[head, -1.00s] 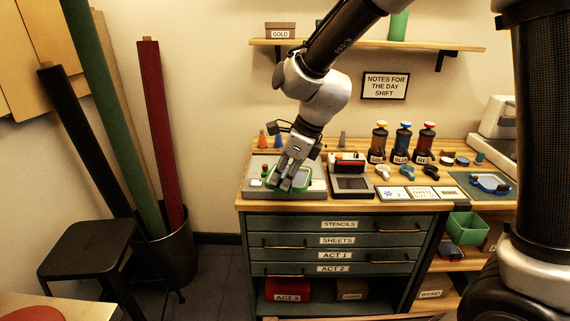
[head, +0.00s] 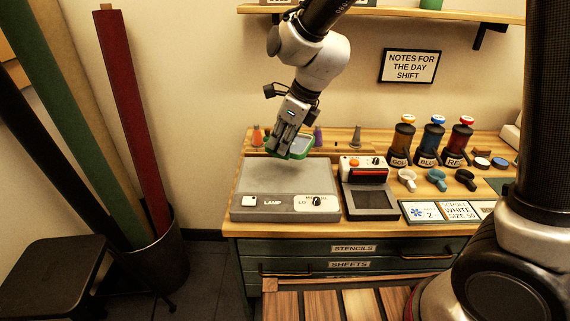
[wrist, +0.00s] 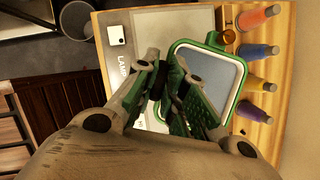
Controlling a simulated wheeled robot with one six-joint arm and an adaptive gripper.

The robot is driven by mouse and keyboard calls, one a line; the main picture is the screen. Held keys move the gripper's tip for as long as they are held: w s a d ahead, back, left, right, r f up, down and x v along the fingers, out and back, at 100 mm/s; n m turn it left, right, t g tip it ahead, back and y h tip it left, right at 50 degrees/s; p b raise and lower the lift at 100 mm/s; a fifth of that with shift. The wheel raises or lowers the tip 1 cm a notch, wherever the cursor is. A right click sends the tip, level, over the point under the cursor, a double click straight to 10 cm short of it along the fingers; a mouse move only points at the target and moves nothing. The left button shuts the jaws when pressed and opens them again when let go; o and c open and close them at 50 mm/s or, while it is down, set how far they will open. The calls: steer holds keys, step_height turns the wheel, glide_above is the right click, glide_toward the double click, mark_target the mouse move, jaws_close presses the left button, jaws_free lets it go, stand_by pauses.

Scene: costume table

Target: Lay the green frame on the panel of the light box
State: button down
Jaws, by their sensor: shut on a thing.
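My gripper (head: 284,150) is shut on the green frame (head: 299,156) near the back right of the light box (head: 272,207). In the head view the frame looks held above the box, over or just behind its back edge; the exact gap cannot be told. The light box has a flat grey panel (head: 268,177), bare where it shows, with a lamp button and a knob on its front. In the wrist view my fingers (wrist: 178,85) are at one side of the frame (wrist: 241,80), which has a green rim and a pale inner border. The fingers hide part of that side.
A small printer-like device (head: 369,198) stands right of the light box. Coloured cones (wrist: 258,52) stand behind the box, close to the frame. Gold, blue and red bottles (head: 434,142) stand farther right. Cards (head: 421,212) lie at the table's front. A shelf (head: 460,14) hangs above.

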step_height(320, 180, down, 10)
steer(key=shift+w+r, duration=0.1)
steer(key=shift+w, duration=0.05)
stand_by(0.4)
steer(key=c, duration=1.5)
jaws_free()
steer(key=v, duration=1.2)
steer(key=shift+d, duration=0.1)
